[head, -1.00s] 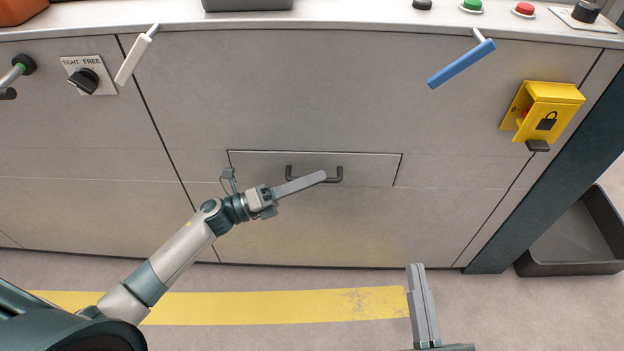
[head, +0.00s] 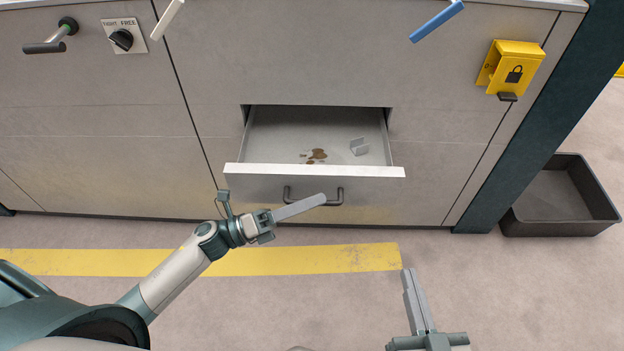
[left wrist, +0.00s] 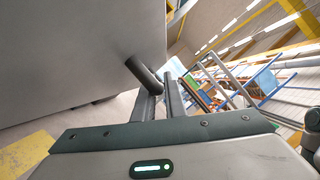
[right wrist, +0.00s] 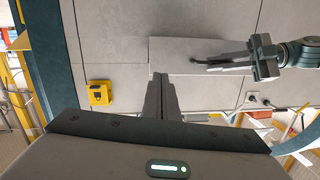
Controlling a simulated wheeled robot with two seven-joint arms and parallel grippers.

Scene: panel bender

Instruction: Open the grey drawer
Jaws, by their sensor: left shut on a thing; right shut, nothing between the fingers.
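The grey drawer (head: 260,187) stands pulled out of the cabinet front in the head view. In the left wrist view the fingers (left wrist: 160,98) meet the dark handle (left wrist: 143,75). My right gripper (head: 409,272) is shut and empty, low and right of the drawer, apart from it. Its closed fingers also show in the right wrist view (right wrist: 159,80).
A yellow lock box (head: 512,65), a blue lever (head: 437,20), a white lever (head: 167,18) and a TIGHT/FREE knob (head: 122,39) are on the cabinet front above. A dark post (head: 545,115) and a black bin (head: 560,190) stand at right. The floor before the drawer is clear.

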